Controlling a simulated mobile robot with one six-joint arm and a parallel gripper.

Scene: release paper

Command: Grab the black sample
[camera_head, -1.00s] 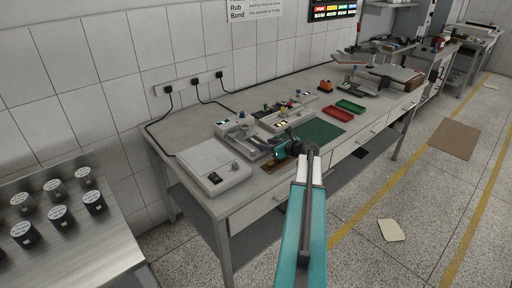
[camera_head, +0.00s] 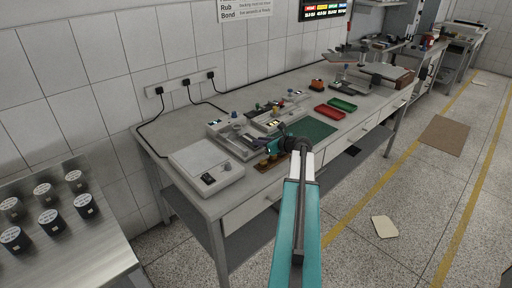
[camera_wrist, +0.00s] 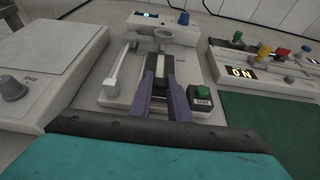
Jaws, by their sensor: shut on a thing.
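My gripper (camera_head: 243,144) reaches from the teal arm over a white tester on the bench. In the wrist view, my gripper (camera_wrist: 160,82) has its purple fingers close together on a narrow dark strip, which appears to be the black sample (camera_wrist: 160,68). The fingers point at the grey ring on the white tester (camera_wrist: 115,85), which has a blue knob, a small display and a green start button (camera_wrist: 203,90). I cannot tell whether the strip touches the tester.
A white box with a knob (camera_head: 205,170) stands left of the tester. A device with coloured knobs (camera_wrist: 265,65) and a green mat (camera_head: 312,128) lie to the right. Red (camera_head: 329,111) and green (camera_head: 343,104) trays lie beyond. Several black cylinders (camera_head: 49,219) stand on a metal table.

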